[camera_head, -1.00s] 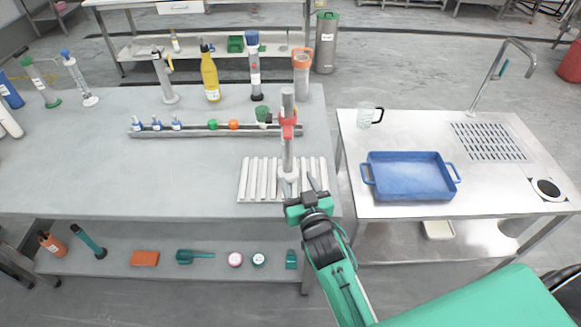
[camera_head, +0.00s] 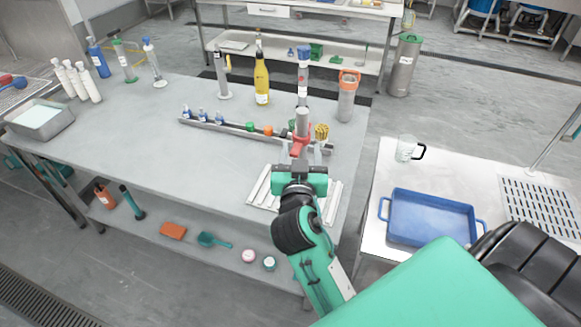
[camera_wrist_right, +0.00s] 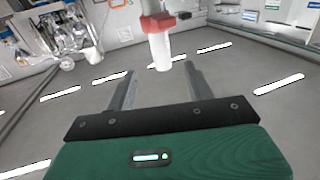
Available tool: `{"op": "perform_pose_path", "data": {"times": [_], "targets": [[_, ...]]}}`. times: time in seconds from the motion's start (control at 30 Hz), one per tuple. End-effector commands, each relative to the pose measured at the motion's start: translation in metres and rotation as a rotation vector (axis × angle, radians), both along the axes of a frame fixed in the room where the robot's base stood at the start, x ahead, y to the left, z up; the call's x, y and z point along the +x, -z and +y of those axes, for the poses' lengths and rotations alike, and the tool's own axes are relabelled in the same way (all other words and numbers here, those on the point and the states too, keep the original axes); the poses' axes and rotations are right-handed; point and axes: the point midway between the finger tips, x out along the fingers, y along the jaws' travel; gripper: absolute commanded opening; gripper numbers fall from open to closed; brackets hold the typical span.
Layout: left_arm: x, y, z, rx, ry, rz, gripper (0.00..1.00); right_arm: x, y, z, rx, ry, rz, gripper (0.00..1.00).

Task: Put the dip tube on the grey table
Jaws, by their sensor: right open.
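No part is clearly marked as the dip tube. The likeliest candidate is an upright grey cylinder with a red collar (camera_head: 302,122) at the right end of the grey table (camera_head: 150,150). In the right wrist view a red collar (camera_wrist_right: 157,24) and a pale tube below it (camera_wrist_right: 160,52) show ahead, between and beyond the fingers. My right gripper (camera_head: 301,156) is open and empty, just in front of this upright piece, over the white slatted rack (camera_head: 262,187). It also shows in the wrist view (camera_wrist_right: 160,80). Whether a finger touches the tube cannot be told. My left gripper is out of view.
A long rail with small bottles (camera_head: 203,118) lies behind. A yellow bottle (camera_head: 261,80) and an orange-topped cylinder (camera_head: 347,98) stand at the back. A blue tray (camera_head: 432,217) is on the right-hand metal table. The table's left middle is clear.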

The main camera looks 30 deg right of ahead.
Motion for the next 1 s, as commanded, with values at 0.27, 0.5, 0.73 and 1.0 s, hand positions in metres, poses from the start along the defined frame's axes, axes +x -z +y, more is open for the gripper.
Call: {"op": "perform_pose_path", "data": {"times": [0.27,0.5,0.73,1.0], "targets": [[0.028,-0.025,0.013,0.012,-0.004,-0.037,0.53,0.045,-0.005,-0.031,-0.006,0.000,0.000,0.53],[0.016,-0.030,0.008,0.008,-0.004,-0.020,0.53,0.065,-0.001,-0.044,-0.001,-0.002,0.000,0.53],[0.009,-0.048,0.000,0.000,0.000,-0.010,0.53,0.084,-0.002,-0.058,-0.005,-0.001,0.003,0.53],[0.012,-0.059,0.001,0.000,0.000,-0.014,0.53,0.107,0.003,-0.073,-0.002,-0.002,0.001,0.53]]}}
